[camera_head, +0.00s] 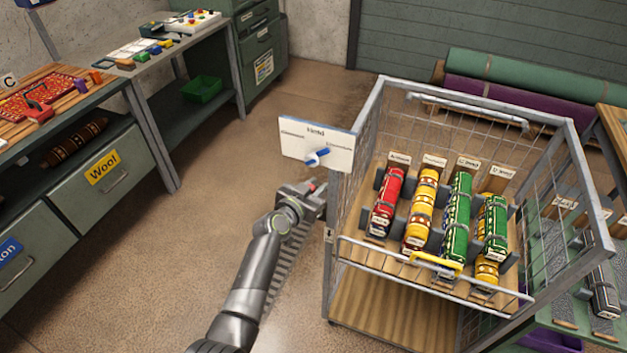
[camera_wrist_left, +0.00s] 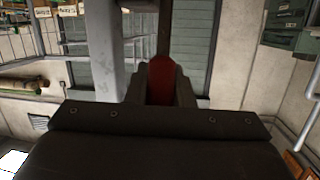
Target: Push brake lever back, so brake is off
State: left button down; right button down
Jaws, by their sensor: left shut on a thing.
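My left gripper (camera_head: 317,190) is at the left side of the wire cart (camera_head: 331,262), its fingers close to the cart's corner post. It is shut on a red-ended brake lever (camera_wrist_left: 161,78), seen between the fingers in the left wrist view. In the head view only a small bit of red shows at the fingertips, and the rest of the lever is hidden. My right gripper is not in view.
Drawers and a workbench (camera_head: 120,62) stand at the left. Large rolls (camera_head: 530,80) lie behind the cart. The floor left of the cart is clear.

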pick_arm(q)
jog(key=shift+w+d+r+g+y+p, duration=0.2)
jog(key=shift+w+g+p, duration=0.35)
jog(key=shift+p, duration=0.7)
jog(key=shift+w+d+r+g+y+p, duration=0.15)
jog(key=shift+w+g+p, duration=0.35)
jog(key=shift+p, duration=0.75)
jog(key=shift+w+f+g+y+p, duration=0.25)
jog(key=shift+g+p, duration=0.1)
jog(key=shift+p, duration=0.1)
jog(key=shift+s, duration=0.1)
jog(key=c, duration=1.5)
grip_release()
jog(key=shift+c, duration=0.2)
jog(key=shift+r, duration=0.1)
jog(key=shift+s+a+r, duration=0.2)
jog(key=shift+s+r, duration=0.05)
jog(key=shift+s, duration=0.3)
jog(key=b+v, duration=0.1)
jog(key=v, duration=1.5)
jog(key=shift+b, duration=0.35)
